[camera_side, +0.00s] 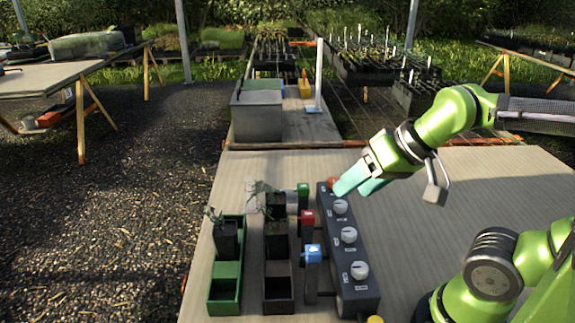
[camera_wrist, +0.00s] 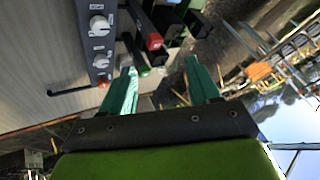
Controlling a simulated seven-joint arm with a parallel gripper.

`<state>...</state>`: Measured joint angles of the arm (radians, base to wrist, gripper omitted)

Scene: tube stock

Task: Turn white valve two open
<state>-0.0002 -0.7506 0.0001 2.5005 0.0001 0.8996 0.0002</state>
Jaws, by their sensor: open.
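A dark valve box (camera_side: 350,252) carries three white knobs in a row: a far knob (camera_side: 340,206), a middle knob (camera_side: 348,235) and a near knob (camera_side: 359,270). Small labels sit beside them, too small to read, so I cannot tell by number which is valve two. Two white knobs show in the wrist view, an upper one (camera_wrist: 99,26) and a lower one (camera_wrist: 100,62). My gripper (camera_side: 357,188) is open and empty, with teal fingers above the far end of the box. It is apart from the middle knob. In the wrist view my gripper (camera_wrist: 165,72) has its fingers spread.
A green planter (camera_side: 227,272) and a dark planter (camera_side: 278,290) with potted seedlings are further left. A grey bin (camera_side: 257,118) stands behind. The table right of the box is clear.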

